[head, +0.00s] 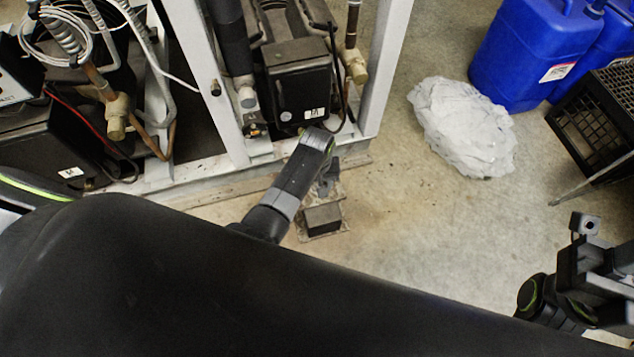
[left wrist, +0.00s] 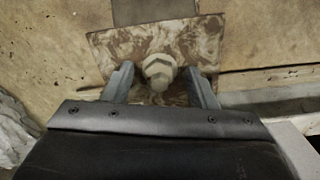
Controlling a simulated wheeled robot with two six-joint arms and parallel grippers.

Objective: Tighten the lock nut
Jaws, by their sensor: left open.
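The lock nut (left wrist: 159,68) is a pale hex piece on a threaded-looking stud, above a mottled brown and white plate (left wrist: 110,50) in the left wrist view. My left gripper (left wrist: 160,88) is open, with one finger on each side of the nut and visible gaps between. I cannot tell whether either finger touches it. In the head view my left gripper (head: 329,182) points down beside the rack's foot, over the same plate (head: 303,232); the nut is hidden there. My right gripper (head: 598,262) is at the right edge, away from the rack; its jaws are unclear.
The white rack frame (head: 383,60) holds black compressors (head: 298,82) and pipes close behind my left arm. A crumpled pale sheet (head: 465,125), blue jugs (head: 530,50) and a black crate (head: 600,115) stand right. Floor between is clear.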

